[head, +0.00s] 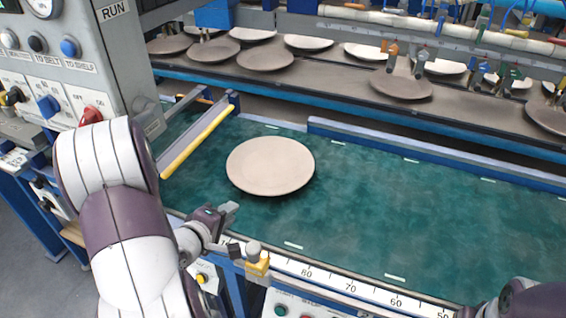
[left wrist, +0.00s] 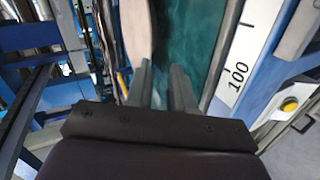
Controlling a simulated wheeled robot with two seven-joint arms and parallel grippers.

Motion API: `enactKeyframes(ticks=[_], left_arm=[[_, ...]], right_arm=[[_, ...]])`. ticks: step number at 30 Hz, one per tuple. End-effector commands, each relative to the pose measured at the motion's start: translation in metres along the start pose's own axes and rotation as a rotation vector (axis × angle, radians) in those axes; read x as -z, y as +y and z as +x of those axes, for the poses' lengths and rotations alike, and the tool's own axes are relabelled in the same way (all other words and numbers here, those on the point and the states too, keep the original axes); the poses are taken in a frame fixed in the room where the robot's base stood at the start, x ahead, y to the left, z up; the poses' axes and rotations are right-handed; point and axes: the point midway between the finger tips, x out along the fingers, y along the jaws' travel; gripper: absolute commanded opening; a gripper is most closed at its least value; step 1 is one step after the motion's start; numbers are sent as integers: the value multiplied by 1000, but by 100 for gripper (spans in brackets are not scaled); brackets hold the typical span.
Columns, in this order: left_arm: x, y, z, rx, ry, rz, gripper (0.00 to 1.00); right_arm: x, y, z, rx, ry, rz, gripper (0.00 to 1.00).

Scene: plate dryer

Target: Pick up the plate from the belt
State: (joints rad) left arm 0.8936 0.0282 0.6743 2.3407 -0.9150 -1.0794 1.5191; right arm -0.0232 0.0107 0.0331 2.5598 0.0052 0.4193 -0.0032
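A round beige plate (head: 270,165) lies flat on the green belt (head: 400,215), near its left end. Its edge also shows in the left wrist view (left wrist: 136,32), beyond the fingertips. My left gripper (head: 232,228) is at the belt's front edge, below and left of the plate in the head view. In the left wrist view its two fingers (left wrist: 162,80) stand apart with nothing between them. The gripper does not touch the plate. Part of my right arm shows at the bottom right corner of the head view; its fingers are not visible.
A ruler rail (head: 350,288) with a yellow clamp (head: 257,264) runs along the belt's front edge. A yellow-edged bar (head: 197,142) stands left of the plate. Behind, a dark conveyor (head: 330,80) holds several plates. A control panel (head: 65,65) rises at left. The belt's right side is clear.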

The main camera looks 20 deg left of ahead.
Motion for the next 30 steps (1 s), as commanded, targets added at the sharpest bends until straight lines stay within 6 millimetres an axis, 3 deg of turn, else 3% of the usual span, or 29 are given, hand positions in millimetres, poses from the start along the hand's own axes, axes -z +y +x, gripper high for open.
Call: enactKeyframes(ticks=[5,12,17,24,30], left_arm=[[-2,12,9,-62,-13,-128,23],[-2,14,62,-59,-12,-133,23],[-1,14,81,-58,-9,-133,23],[0,14,122,-58,-9,-132,23],[1,16,127,-58,-6,-133,23]], right_arm=[[0,0,4,0,0,0,43],[-2,0,15,0,-1,0,43],[-2,0,18,0,0,0,43],[-3,0,25,0,-1,0,43],[-3,0,24,0,0,0,43]])
